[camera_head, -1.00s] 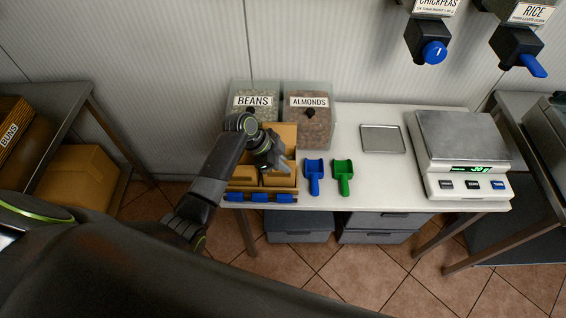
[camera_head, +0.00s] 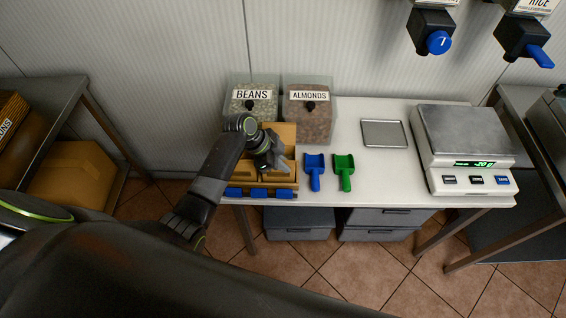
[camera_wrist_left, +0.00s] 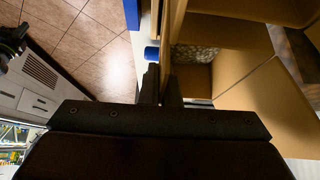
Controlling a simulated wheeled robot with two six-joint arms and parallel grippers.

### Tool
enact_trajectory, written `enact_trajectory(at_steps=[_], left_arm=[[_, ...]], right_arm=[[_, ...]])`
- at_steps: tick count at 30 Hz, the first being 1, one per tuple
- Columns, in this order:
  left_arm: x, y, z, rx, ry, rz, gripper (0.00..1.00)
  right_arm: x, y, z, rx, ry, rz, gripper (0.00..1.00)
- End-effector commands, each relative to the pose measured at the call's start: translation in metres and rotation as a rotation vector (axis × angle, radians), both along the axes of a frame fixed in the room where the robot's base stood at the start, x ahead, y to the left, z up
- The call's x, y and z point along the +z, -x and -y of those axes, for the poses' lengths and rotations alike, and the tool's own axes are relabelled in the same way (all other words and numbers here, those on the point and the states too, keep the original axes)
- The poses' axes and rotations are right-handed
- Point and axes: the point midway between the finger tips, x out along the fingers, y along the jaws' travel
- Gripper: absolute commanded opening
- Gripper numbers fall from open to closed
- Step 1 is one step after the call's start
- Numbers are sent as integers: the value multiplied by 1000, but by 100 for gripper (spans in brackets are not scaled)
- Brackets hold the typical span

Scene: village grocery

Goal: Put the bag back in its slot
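Brown paper bags (camera_head: 265,171) stand in the slots of a tan wooden rack (camera_head: 290,186) at the left end of the white table. My left gripper (camera_head: 281,164) points down over the right part of this rack, close to the bags. In the left wrist view its two dark fingers (camera_wrist_left: 162,86) are close together, beside a thin tan panel and brown board or paper surfaces (camera_wrist_left: 262,95). I cannot tell whether a bag is between the fingers. My right gripper is out of view.
Clear bins of beans (camera_head: 246,107) and almonds (camera_head: 308,116) stand behind the rack. A blue scoop (camera_head: 315,170), a green scoop (camera_head: 344,170), a metal tray (camera_head: 384,133) and a scale (camera_head: 465,140) lie to the right.

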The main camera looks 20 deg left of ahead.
Motion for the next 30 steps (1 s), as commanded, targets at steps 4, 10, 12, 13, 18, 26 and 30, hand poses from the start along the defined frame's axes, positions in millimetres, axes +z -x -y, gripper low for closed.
enact_trajectory(at_steps=[4, 10, 12, 13, 18, 26, 30], left_arm=[[-1, -1, 0, -1, 0, 2, 0], [0, 0, 0, -1, 1, 2, 8], [0, 0, 0, -1, 0, 2, 17], [-1, 0, 0, 0, 1, 2, 21], [-1, 0, 0, -1, 1, 1, 28], [2, 1, -3, 0, -1, 0, 28], [16, 3, -13, 1, -3, 2, 28]], right_arm=[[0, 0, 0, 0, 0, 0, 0], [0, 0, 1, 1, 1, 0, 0], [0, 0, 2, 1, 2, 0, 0], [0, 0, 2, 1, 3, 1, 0], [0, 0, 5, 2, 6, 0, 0], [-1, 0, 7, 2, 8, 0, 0], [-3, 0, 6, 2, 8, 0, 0]])
